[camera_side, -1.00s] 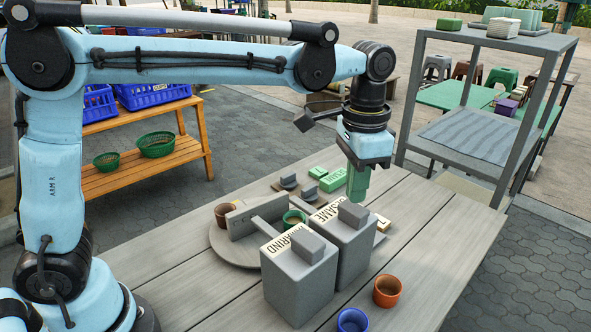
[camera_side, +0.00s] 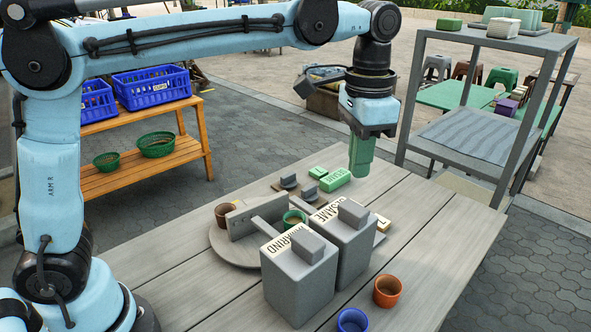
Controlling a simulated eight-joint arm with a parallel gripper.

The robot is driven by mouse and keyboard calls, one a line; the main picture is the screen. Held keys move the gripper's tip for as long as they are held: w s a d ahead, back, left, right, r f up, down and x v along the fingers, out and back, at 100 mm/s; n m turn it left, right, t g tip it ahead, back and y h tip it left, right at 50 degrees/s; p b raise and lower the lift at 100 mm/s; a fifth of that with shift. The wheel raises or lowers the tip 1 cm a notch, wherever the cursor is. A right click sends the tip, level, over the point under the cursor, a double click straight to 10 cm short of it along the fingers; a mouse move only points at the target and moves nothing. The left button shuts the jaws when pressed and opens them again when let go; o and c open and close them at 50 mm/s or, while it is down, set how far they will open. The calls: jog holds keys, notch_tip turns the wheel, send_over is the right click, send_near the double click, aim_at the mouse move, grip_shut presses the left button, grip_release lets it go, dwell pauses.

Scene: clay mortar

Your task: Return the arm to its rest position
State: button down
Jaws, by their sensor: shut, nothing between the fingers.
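My gripper (camera_side: 360,172) hangs pointing down above the far part of the wooden table (camera_side: 440,215). Its green fingers are shut with nothing between them. It is clear of the objects, above and to the right of a green labelled block (camera_side: 336,180). My arm reaches across the top of the view from the left, its forearm nearly level.
Two grey lidded boxes, TAMARIND (camera_side: 300,275) and SESAME (camera_side: 345,245), stand mid-table. Left of them, a round board (camera_side: 228,245) holds a brown cup (camera_side: 224,214) and a green cup (camera_side: 293,218). Orange (camera_side: 387,291) and blue (camera_side: 352,320) cups stand in front. A grey shelf (camera_side: 490,80) stands right.

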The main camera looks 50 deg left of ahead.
dwell(0.3)
jog(key=shift+s+a, duration=0.15)
jog(key=shift+a, duration=0.2)
jog(key=s+a+f+n+t, duration=0.6)
jog(key=s+a+f, duration=0.3)
jog(key=a, duration=0.5)
jog(key=shift+s+f+t, duration=0.15)
jog(key=shift+s+t, duration=0.45)
jog(key=shift+s, duration=0.55)
